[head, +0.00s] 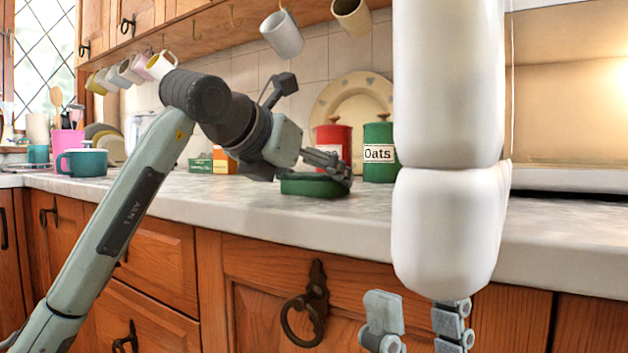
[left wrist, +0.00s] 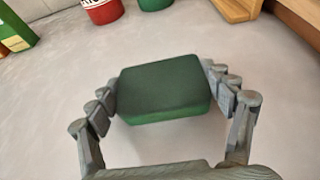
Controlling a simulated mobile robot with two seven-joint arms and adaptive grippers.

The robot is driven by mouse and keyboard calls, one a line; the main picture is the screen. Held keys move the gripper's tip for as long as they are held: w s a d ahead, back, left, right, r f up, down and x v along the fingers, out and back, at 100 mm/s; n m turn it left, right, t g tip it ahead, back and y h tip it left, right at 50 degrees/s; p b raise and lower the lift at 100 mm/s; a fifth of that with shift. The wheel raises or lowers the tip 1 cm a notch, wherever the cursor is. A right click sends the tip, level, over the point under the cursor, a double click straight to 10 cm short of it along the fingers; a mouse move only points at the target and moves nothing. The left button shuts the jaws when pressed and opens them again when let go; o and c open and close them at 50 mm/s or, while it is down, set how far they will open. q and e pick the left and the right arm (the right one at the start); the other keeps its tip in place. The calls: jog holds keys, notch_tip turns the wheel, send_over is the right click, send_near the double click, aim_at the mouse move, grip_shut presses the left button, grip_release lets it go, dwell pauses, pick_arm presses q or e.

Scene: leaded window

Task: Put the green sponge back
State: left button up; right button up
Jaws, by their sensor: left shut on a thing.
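The green sponge (head: 313,185) is a dark green block at the countertop (head: 225,194), in front of the canisters. My left gripper (head: 326,172) is shut on it. In the left wrist view the sponge (left wrist: 163,88) sits between the two fingertips, one on each side. I cannot tell whether its underside touches the counter or hangs just above it. My right gripper (head: 416,325) hangs low in front of the cabinet doors, its fingers apart and nothing between them. Part of it is cut off by the lower edge.
Behind the sponge stand a red canister (head: 334,143), a green Oats canister (head: 379,152) and a decorated plate (head: 348,97). Small boxes (head: 223,160) and a teal mug (head: 82,162) stand further left. Mugs (head: 282,34) hang above. Bare counter lies around the sponge.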

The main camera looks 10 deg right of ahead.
pick_arm(q)
jog(key=shift+f, duration=0.1)
jog(key=o, duration=1)
jog(key=shift+s+r, duration=0.1)
jog(key=shift+r, duration=0.2)
jog(key=p+v, duration=0.1)
jog(key=v, duration=1.1)
jog(key=shift+f, duration=0.15)
